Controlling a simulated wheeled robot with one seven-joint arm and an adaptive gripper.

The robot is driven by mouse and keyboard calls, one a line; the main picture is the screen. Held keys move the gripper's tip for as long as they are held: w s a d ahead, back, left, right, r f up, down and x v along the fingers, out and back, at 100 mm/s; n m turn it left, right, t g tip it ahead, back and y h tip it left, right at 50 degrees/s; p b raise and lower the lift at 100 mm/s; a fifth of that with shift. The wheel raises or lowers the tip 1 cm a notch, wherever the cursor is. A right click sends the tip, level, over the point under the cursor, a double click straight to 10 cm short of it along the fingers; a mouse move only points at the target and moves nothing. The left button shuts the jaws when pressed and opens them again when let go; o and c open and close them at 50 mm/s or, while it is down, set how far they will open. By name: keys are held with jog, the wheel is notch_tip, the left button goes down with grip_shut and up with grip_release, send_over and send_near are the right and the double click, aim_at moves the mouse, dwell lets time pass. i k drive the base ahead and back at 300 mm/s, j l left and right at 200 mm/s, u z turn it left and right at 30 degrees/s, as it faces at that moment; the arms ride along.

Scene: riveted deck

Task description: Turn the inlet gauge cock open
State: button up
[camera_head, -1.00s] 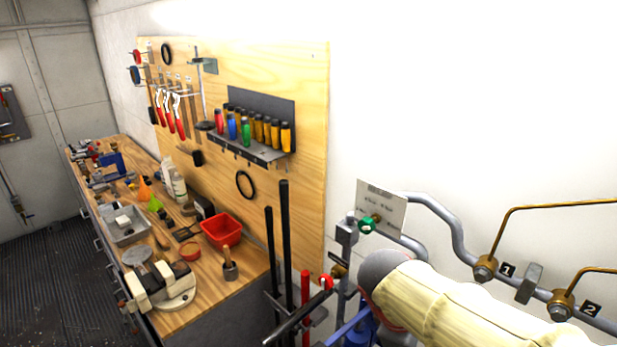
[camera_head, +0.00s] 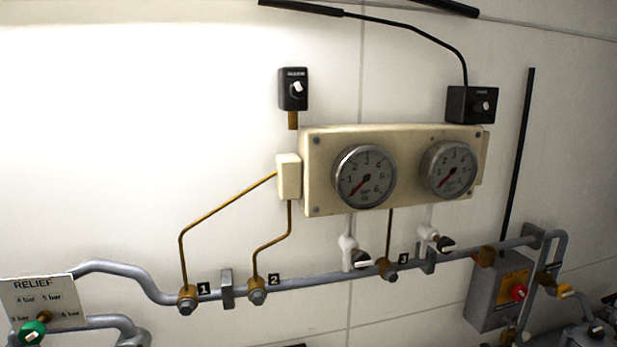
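Two round gauges sit on a cream panel (camera_head: 318,195), a left gauge (camera_head: 364,177) and a right gauge (camera_head: 448,169). Both red needles point to the lower left. Under each is a white cock with a black knob: a left cock (camera_head: 347,252) and a right cock (camera_head: 428,232). The left knob (camera_head: 362,259) and the right knob (camera_head: 445,243) each carry a pale pointer mark. No readable label tells which is the inlet gauge cock, and I cannot tell whether either is open. My gripper is not in view.
A grey pipe (camera_head: 320,280) runs along the wall below the panel, with brass fittings tagged 1, 2 and 3. A green relief knob (camera_head: 32,332) is at lower left. A grey box (camera_head: 490,300) with a red knob (camera_head: 518,292) is at lower right. Black switch boxes sit above.

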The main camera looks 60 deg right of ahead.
aim_at(361, 260)
jog(key=z, duration=2.35)
